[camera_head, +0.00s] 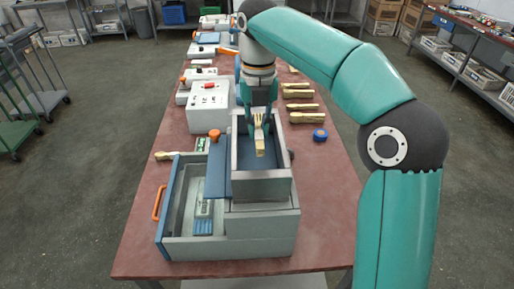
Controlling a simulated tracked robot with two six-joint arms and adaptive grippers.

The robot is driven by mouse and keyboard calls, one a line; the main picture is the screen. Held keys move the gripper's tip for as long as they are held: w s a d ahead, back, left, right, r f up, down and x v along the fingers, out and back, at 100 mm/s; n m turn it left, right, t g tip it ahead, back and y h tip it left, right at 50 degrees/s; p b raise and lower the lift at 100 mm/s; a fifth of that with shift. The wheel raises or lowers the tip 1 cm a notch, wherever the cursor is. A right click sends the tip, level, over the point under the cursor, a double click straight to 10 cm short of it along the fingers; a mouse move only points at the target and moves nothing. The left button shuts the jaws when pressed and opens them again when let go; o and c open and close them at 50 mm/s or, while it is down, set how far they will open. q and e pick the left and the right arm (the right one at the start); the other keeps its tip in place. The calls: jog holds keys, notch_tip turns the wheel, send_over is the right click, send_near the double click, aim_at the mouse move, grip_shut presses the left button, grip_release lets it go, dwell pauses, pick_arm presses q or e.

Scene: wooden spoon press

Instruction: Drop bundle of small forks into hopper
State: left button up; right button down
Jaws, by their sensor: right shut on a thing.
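My right gripper (258,112) comes down over the grey hopper (263,188) and is shut on a bundle of small wooden forks (259,140). The bundle hangs upright with the fork tines at the top, over or inside the hopper's opening; its exact height against the rim is hard to tell. The hopper sits on top of a grey press machine (265,236) on the table. My left gripper is not in view.
A blue panel (216,172) and an open grey tray with an orange handle (158,203) are left of the hopper. More wooden bundles (301,106) lie in a row at right, near a blue round item (320,135). A white control box (208,104) stands behind. The red tabletop (325,200) is clear at right.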

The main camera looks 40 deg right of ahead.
aim_at(258, 128)
jog(key=shift+f+b, duration=0.35)
jog(key=shift+f, duration=1.85)
jog(key=shift+f, duration=0.1)
jog(key=shift+f, duration=0.5)
jog(key=c, duration=1.1)
grip_release()
notch_tip(258, 128, up, 13)
jog(key=p, duration=0.3)
jog(key=shift+r+p, duration=0.1)
jog(key=shift+p, duration=0.2)
jog(key=shift+a, duration=0.1)
